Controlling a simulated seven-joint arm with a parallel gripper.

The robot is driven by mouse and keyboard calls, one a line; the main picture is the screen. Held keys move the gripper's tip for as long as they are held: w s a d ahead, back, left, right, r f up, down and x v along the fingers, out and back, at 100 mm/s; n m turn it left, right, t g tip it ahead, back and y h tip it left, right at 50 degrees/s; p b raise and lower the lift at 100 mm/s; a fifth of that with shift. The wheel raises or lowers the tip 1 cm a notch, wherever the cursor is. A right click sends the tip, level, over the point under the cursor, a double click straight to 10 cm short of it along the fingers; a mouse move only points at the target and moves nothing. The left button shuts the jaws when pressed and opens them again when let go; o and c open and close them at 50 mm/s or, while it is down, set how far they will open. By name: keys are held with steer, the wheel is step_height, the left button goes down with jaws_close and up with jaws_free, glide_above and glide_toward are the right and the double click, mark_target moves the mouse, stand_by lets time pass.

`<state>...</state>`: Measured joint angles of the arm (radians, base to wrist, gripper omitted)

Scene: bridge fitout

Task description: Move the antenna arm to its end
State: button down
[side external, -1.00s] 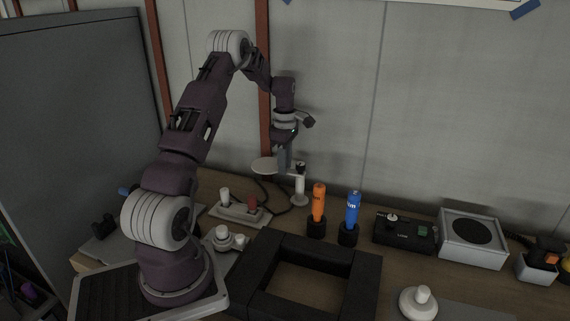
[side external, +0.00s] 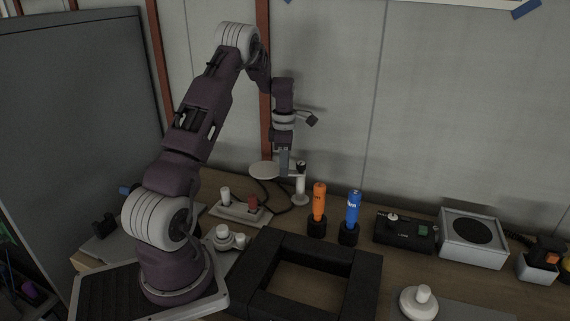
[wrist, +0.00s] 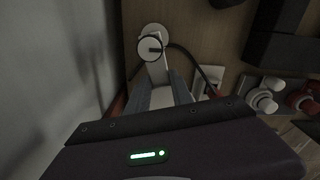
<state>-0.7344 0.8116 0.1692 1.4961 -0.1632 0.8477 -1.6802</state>
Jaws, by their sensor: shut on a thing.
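The antenna stands at the back of the bench as a pale upright post (side external: 300,188) with a dark top. Its arm runs sideways from the post to a flat white disc (side external: 262,171) on the left. My gripper (side external: 284,173) points down and is shut on the antenna arm between post and disc. In the wrist view the pale antenna arm (wrist: 155,62) runs from the round post top (wrist: 150,46) down between my two grey fingers (wrist: 161,82). The disc end is partly hidden by the fingers and gripper body.
An orange bottle (side external: 319,200) and a blue bottle (side external: 353,208) stand right of the post. A switch plate (side external: 232,213) with a cable lies in front of the antenna. A black square frame (side external: 255,290) lies in front. The wall (side external: 340,90) is close behind.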

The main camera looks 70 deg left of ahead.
steer(key=shift+w+d+n, duration=0.15)
steer(key=shift+d+n, duration=0.85)
steer(key=shift+n, duration=1.45)
steer(key=shift+w+d+n, duration=0.2)
steer(key=shift+d+n, duration=0.75)
steer(key=shift+n, duration=1.55)
steer(key=shift+w+d+n, duration=0.15)
steer(key=shift+d+n, duration=0.85)
steer(key=shift+n, duration=1.45)
steer(key=c, duration=1.1)
jaws_free()
step_height(320, 180, up, 7)
steer(key=shift+r, duration=0.1)
steer(key=shift+d, duration=0.1)
